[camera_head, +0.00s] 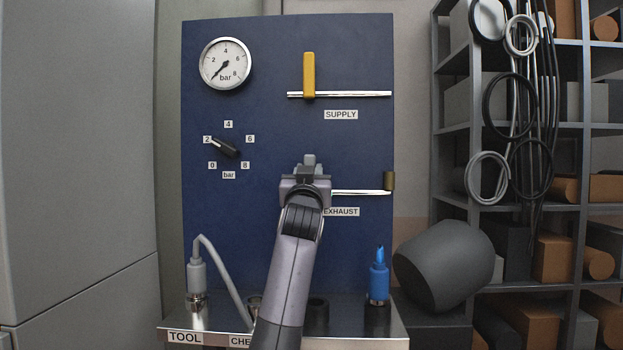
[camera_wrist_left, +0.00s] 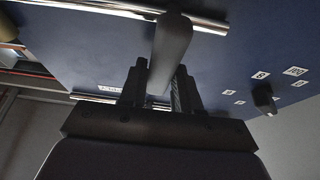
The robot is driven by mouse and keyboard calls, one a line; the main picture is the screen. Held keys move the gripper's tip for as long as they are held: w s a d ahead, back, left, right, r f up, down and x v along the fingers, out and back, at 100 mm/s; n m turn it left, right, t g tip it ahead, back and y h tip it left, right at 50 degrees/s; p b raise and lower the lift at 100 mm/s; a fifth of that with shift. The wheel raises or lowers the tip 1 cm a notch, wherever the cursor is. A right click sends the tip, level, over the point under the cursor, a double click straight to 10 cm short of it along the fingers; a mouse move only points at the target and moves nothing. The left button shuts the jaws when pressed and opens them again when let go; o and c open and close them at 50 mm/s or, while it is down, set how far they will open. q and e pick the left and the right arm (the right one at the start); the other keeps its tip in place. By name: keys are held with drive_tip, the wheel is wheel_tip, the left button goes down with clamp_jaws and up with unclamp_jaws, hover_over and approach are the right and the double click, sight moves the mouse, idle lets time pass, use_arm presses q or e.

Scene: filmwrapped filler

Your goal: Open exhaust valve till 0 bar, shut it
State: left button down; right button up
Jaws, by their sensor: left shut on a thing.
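The exhaust valve's short horizontal pipe (camera_head: 355,192) runs along the blue panel above the EXHAUST label, with a brass-coloured piece (camera_head: 389,181) at its right end. My left gripper (camera_head: 306,178) is in front of the pipe's left end and hides most of the valve. In the left wrist view its jaws (camera_wrist_left: 160,95) are shut on the grey handle (camera_wrist_left: 171,45), which lies across the pipe (camera_wrist_left: 110,8). In the head view the handle's tip (camera_head: 309,159) rises above the gripper. The gauge (camera_head: 225,63) needle points lower left, near zero. My right gripper is not in view.
The yellow supply handle (camera_head: 309,75) stands upright across its pipe. A black selector knob (camera_head: 222,147) points towards 2. Below, a grey plug with hose (camera_head: 196,272) and a blue plug (camera_head: 379,280) sit on the metal ledge. A dark cylinder (camera_head: 445,265) and shelves stand right.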

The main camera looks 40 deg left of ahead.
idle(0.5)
use_arm(q)
drive_tip(key=c, duration=0.9)
unclamp_jaws()
drive_tip(key=shift+s, duration=0.1)
drive_tip(key=shift+b+v, duration=0.5)
drive_tip(key=shift+v, duration=3)
drive_tip(key=shift+f, duration=0.1)
